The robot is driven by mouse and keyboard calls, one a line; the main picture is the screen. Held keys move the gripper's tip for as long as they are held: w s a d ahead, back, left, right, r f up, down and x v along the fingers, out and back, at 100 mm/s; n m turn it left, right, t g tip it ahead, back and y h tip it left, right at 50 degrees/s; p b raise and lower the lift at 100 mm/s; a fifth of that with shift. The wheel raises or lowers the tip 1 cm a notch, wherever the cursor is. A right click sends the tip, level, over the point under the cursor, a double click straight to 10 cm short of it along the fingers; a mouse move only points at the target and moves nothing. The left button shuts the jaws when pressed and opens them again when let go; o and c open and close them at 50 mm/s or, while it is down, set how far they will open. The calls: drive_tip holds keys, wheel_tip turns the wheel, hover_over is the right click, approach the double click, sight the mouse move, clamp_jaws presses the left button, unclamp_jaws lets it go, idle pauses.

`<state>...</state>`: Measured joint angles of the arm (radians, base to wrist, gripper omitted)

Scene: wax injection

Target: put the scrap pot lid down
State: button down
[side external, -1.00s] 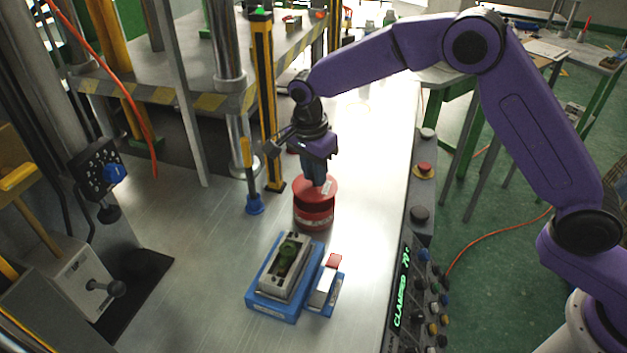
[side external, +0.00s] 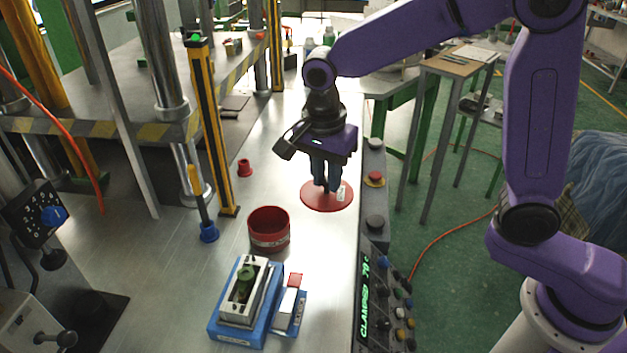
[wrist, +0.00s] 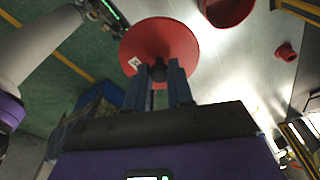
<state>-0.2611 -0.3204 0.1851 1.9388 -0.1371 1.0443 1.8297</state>
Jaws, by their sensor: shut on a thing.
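The scrap pot lid (side external: 311,199) is a flat red disc with a small white label. My gripper (side external: 326,188) is shut on its dark knob, and the lid hangs level to the right of the pot, near the table's right edge. Whether it touches the table I cannot tell. The wrist view shows the lid (wrist: 172,38) beyond the fingers (wrist: 158,84), with the dark knob between them. The red scrap pot (side external: 268,236) stands open on the table to the left of the lid. Its rim also shows in the wrist view (wrist: 228,12).
A blue fixture (side external: 222,331) with a metal mould stands in front of the pot, with a small red-topped block (side external: 290,296) beside it. A small red cup (side external: 244,168) sits farther back. A control panel (side external: 370,300) lines the right edge. A yellow-black post (side external: 212,130) stands at left.

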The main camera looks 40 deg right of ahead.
drive_tip(key=d+f, duration=0.5)
drive_tip(key=d, duration=0.7)
drive_tip(key=w+f, duration=0.3)
drive_tip(key=w, duration=0.1)
drive_tip(key=w+f, duration=0.3)
drive_tip(key=w, duration=0.1)
drive_tip(key=w+a+f, duration=0.1)
drive_tip(key=w+f, duration=0.3)
drive_tip(key=w, duration=0.1)
drive_tip(key=shift+w+f, duration=0.15)
drive_tip(key=shift+f, duration=1.7)
drive_tip(key=shift+f, duration=0.15)
drive_tip(key=c, duration=1)
unclamp_jaws()
